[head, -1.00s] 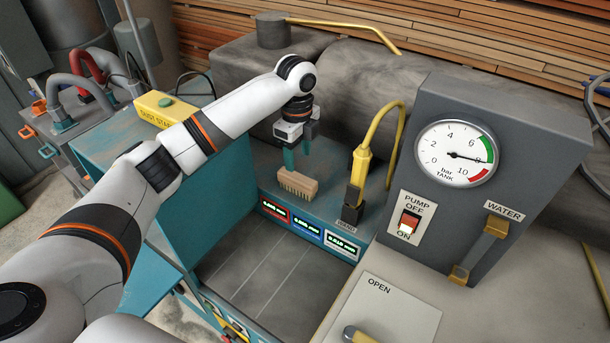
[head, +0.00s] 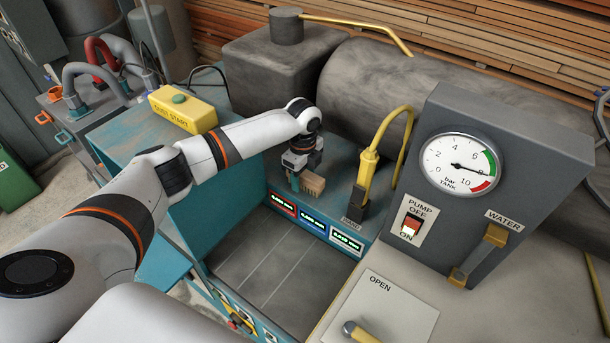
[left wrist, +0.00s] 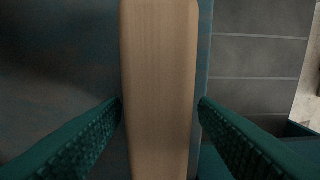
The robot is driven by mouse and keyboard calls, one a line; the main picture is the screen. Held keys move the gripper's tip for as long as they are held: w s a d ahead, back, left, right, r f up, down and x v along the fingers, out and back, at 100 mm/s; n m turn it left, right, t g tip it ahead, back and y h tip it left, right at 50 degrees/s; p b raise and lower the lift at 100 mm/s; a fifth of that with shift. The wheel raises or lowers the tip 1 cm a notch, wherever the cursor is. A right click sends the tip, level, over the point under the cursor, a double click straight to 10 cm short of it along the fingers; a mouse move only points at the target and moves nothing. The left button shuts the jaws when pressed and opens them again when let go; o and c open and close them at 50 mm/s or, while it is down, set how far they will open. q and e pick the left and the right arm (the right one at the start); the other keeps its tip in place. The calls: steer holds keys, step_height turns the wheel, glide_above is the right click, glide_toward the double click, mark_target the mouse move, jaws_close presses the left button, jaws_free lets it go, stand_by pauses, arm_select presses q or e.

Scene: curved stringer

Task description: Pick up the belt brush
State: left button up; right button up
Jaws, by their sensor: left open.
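The belt brush (head: 315,184) has a pale wooden block and is at the teal ledge behind the displays. In the head view my left gripper's fingers and wrist hide part of it. My left gripper (head: 294,180) is open and points down at the brush. In the left wrist view the brush's wooden block (left wrist: 160,90) runs lengthwise between the two teal fingers, one on each side, very close to its edges. Whether the fingers touch it cannot be told. The bristles are not clear now. My right gripper is not in view.
A yellow plug with cable (head: 366,168) stands right of the brush. The grey gauge box (head: 520,150) rises further right. The grey slatted bed (head: 270,262) in front is clear.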

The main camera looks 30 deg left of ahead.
arm_select(q)
steer(key=shift+f, duration=0.45)
steer(key=shift+d+f, duration=0.1)
steer(key=shift+f, duration=0.1)
steer(key=c, duration=1.1)
steer(key=shift+r, duration=0.15)
step_height(320, 180, up, 10)
steer(key=shift+f+b, duration=0.1)
steer(key=shift+b, duration=1.1)
